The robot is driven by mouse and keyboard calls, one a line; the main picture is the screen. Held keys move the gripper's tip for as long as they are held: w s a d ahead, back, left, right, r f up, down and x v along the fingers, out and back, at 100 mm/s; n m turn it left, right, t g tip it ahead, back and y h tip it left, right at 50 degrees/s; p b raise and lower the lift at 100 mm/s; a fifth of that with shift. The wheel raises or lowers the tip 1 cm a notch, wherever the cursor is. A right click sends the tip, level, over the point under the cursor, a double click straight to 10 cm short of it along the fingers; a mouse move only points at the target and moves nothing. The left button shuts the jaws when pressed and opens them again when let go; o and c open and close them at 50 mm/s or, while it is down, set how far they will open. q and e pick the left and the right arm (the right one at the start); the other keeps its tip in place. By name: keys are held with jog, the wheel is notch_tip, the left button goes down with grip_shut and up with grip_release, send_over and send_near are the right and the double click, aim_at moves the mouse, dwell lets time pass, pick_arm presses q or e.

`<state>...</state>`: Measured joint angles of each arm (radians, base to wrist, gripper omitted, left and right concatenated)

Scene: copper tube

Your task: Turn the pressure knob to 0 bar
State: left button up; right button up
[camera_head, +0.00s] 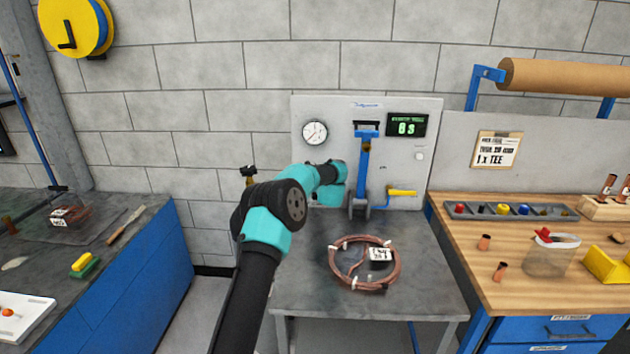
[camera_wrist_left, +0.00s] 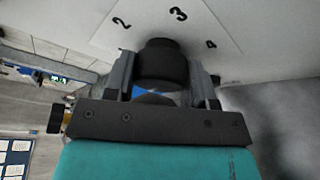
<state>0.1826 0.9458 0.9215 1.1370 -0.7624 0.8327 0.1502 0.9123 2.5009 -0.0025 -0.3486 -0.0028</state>
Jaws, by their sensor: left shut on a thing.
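The black pressure knob (camera_wrist_left: 165,62) sits on a white scale plate (camera_wrist_left: 112,35) marked 2, 3 and 4 in the left wrist view. My left gripper (camera_wrist_left: 164,78) has a finger on each side of the knob and is shut on it. No pointer on the knob is clear to see. In the head view my left arm reaches to the test panel (camera_head: 425,170) and hides the knob and fingertips. A round pressure gauge (camera_head: 314,132) hangs above that spot; its reading is too small to tell. My right gripper is in neither view.
A green-digit display (camera_head: 407,125), a blue upright fixture (camera_head: 363,160) and a yellow-handled lever (camera_head: 401,193) stand right of my arm. A copper coil (camera_head: 393,270) lies on the grey table (camera_head: 430,290) below. A wooden bench (camera_head: 470,270) is at the right.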

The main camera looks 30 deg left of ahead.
pick_arm(q)
jog(key=shift+r+n+h, duration=0.1)
jog(key=shift+n+h, duration=0.4)
jog(key=shift+n, duration=0.4)
jog(key=o, duration=0.9)
jog(key=shift+s+d, duration=0.1)
jog(key=v, duration=1.7)
jog(key=shift+r, duration=0.2)
jog(key=shift+s, duration=0.1)
